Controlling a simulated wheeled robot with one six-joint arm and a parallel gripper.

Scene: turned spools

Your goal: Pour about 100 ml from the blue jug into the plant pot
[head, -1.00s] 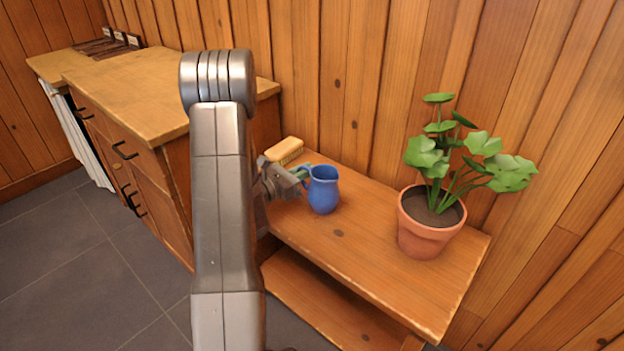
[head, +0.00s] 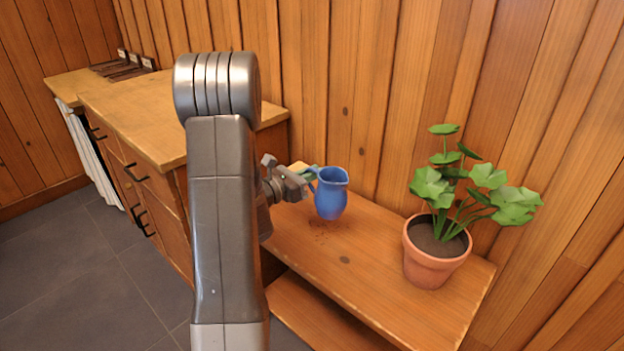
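The blue jug (head: 331,196) hangs upright a little above the wooden bench (head: 375,275), with a faint dark patch on the wood below it. My gripper (head: 307,183) comes from the left and is shut on the jug's handle side; the exact finger contact is small and partly hidden. The jug's inside and its water level cannot be seen. The plant pot (head: 432,262) is terracotta, with dark soil and a leafy green plant (head: 475,185). It stands on the bench to the right of the jug, apart from it.
A wooden cabinet (head: 150,105) stands at the left and a plank wall (head: 375,90) runs close behind the bench. Bare bench top lies between jug and pot.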

